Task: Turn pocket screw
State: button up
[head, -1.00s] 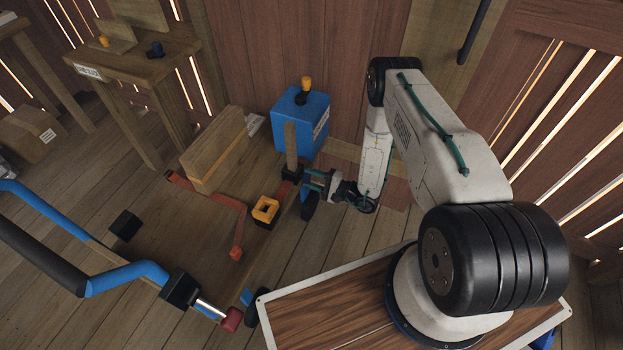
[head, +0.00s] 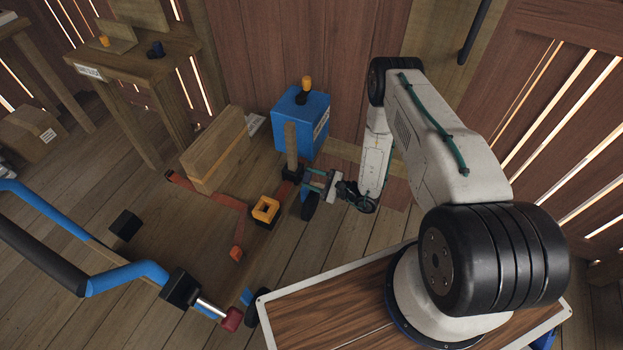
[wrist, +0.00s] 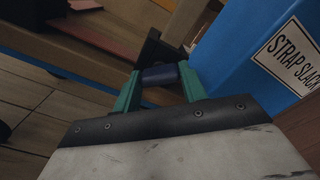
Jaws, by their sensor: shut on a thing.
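A dark blue, short cylindrical piece (wrist: 160,75) sits between the two teal fingers in the wrist view. It looks like the head of the pocket screw, at the edge of a wooden cart. My gripper (head: 308,180) is shut on this piece, beside a black bracket (head: 292,174) with an upright wooden post. In the wrist view, my gripper (wrist: 160,82) has one finger on each side of it. The rest of the screw is hidden.
A blue box (head: 302,120) with a yellow-topped black knob stands just behind the post; its label (wrist: 290,54) reads STRAP SLACK. A black wheel (head: 311,206) sits below my gripper.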

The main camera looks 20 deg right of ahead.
jog(key=shift+m, duration=8)
jog(key=o, duration=1)
jog(key=shift+s+d, duration=0.1)
jog(key=v, duration=0.7)
jog(key=shift+s+d, duration=0.25)
